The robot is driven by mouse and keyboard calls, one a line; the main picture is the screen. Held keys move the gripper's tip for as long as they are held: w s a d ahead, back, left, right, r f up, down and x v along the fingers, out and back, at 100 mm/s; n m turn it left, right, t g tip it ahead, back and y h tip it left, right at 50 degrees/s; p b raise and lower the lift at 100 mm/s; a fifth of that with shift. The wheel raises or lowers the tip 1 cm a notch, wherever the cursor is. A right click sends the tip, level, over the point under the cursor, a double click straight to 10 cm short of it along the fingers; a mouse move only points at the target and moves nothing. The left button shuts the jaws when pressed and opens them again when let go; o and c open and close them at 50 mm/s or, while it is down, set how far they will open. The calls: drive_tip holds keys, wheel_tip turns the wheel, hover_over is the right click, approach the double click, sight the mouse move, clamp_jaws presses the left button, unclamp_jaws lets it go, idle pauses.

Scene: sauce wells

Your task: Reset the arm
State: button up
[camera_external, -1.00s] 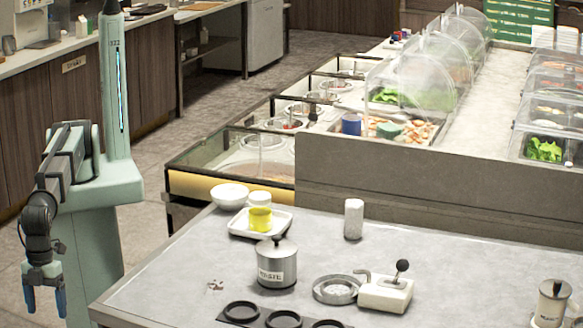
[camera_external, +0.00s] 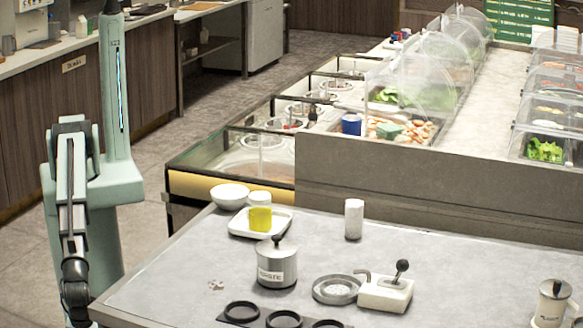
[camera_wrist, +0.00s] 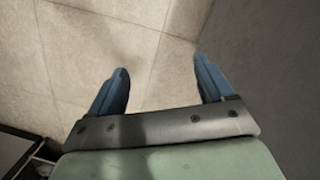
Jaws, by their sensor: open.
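My gripper (camera_wrist: 162,80) shows in the wrist view with its two blue fingers apart and nothing between them. It points down at bare floor tiles. In the external view my arm stands at the left, off the left end of the grey table, and hangs low. The gripper itself is cut off by the bottom edge there.
The grey table (camera_external: 190,285) holds a lidded steel pot (camera_external: 277,266), a metal ring (camera_external: 336,289), a white lever box (camera_external: 385,293), a white tray (camera_external: 240,228) with a yellow cup (camera_external: 260,218), and a dark strip with black rings (camera_external: 241,311). The floor (camera_wrist: 80,60) is clear.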

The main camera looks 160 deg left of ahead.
drive_tip(key=s+a+f+n+g, duration=0.1)
drive_tip(key=s+a+f, duration=0.2)
drive_tip(key=s, duration=1)
drive_tip(key=s+a+f+n+g, duration=0.1)
drive_tip(key=s+a+f+g, duration=0.1)
drive_tip(key=s+f, duration=0.6)
drive_tip(key=s+a+f+n+g, duration=0.1)
drive_tip(key=s+a+f, duration=0.3)
drive_tip(key=s, duration=1.4)
drive_tip(key=shift+s+f+n+g, duration=0.25)
drive_tip(key=shift+f+n+g, duration=0.05)
drive_tip(key=shift+f+g, duration=0.35)
